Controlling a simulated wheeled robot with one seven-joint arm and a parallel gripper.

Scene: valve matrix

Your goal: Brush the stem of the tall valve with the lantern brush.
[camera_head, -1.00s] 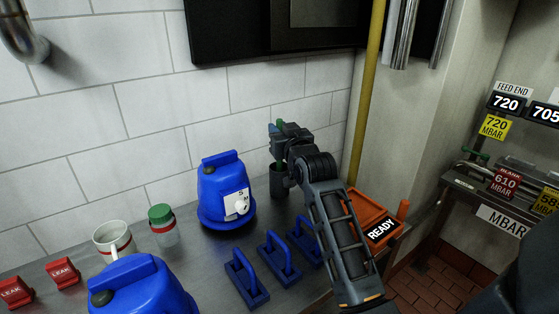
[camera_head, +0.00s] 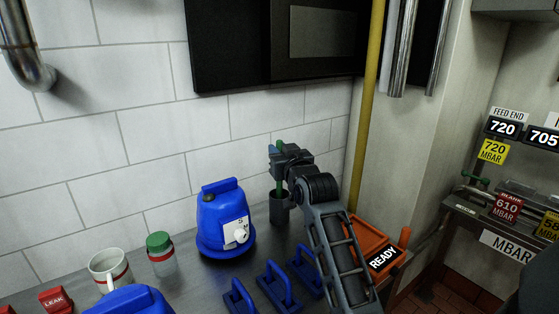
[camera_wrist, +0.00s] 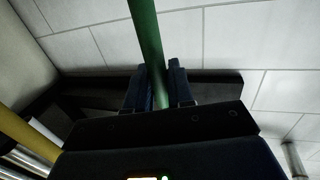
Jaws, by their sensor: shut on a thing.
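My gripper (camera_head: 277,155) is shut on a green rod (camera_wrist: 147,35), which passes between the two fingers in the wrist view. In the head view the green rod (camera_head: 280,183) runs down from my gripper into a dark cup (camera_head: 279,209) on the counter. The rod's lower end is hidden in the cup, so I cannot see a brush head on it. I cannot make out a tall valve or its stem in either view.
A blue lantern-shaped container (camera_head: 224,222) stands left of the cup. Several blue handled blocks (camera_head: 277,286) lie in front. A green-lidded jar (camera_head: 160,254) and a white mug (camera_head: 109,268) are further left. An orange READY tray (camera_head: 384,257) and a yellow pipe (camera_head: 366,110) are at right.

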